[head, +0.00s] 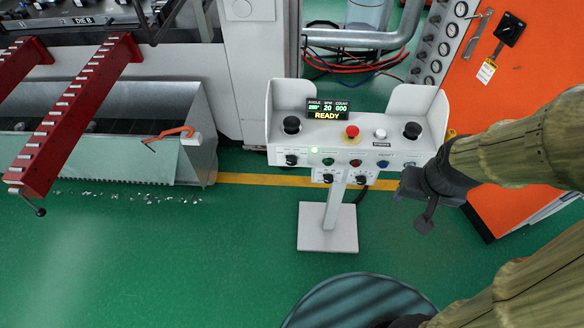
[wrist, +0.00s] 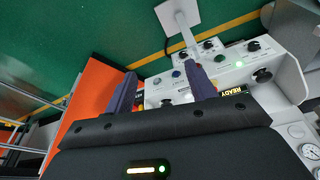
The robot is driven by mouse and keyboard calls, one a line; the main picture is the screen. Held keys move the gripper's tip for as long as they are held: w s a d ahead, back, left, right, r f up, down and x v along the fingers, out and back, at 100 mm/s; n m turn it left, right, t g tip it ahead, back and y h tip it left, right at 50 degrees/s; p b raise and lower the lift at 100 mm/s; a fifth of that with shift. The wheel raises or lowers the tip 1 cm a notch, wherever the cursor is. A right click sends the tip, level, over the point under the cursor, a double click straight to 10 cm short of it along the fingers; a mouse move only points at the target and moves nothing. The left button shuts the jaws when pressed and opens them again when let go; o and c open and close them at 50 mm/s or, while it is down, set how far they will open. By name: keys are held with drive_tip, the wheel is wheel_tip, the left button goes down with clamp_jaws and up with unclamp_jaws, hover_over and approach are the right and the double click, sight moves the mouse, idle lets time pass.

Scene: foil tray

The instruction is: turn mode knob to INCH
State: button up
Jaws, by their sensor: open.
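A white control stand has a panel (head: 313,150) with several black knobs on its front face, including a left knob (head: 291,160) and two lower ones (head: 328,178) (head: 359,180). Labels are too small to read, so I cannot tell which knob is the mode knob or where it points. In the wrist view the panel appears upside down, with black knobs (wrist: 253,46) (wrist: 208,43) beyond my fingers. My gripper (head: 418,208) is open and empty, right of the panel and apart from it in the head view. Its two fingers also show in the wrist view (wrist: 160,71).
The panel top carries a red mushroom button (head: 352,131), black palm buttons (head: 291,124) and a display (head: 327,109) reading READY. An orange cabinet (head: 475,95) stands at right. Red rails (head: 75,115) and a metal bin are at left.

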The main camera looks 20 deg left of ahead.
drive_tip(key=w+a+f+n+t+y+b, duration=0.15)
drive_tip(key=w+a+f+t+b, duration=0.25)
drive_tip(key=a+f+b, duration=0.6)
drive_tip(key=w+a+f+n+t+y+b, duration=0.1)
drive_tip(key=w+a+f+t+y+b, duration=0.2)
drive_tip(key=a+f+b, duration=0.55)
drive_tip(key=s+a+f+t+b, duration=0.5)
drive_tip(key=a+f+t+b, duration=0.2)
drive_tip(key=b, duration=1.6)
drive_tip(key=a+f, duration=0.2)
drive_tip(key=a, duration=0.1)
drive_tip(key=shift+a+f+t+h+b, duration=0.15)
drive_tip(key=shift+f+t+h+b, duration=0.1)
drive_tip(key=shift+t+h+b, duration=0.1)
drive_tip(key=shift+r+p, duration=0.1)
drive_tip(key=shift+p, duration=0.3)
drive_tip(key=p, duration=0.6)
approach(291, 164)
drive_tip(key=x, duration=0.8)
drive_tip(key=shift+w+r, duration=0.15)
drive_tip(key=shift+w, duration=0.15)
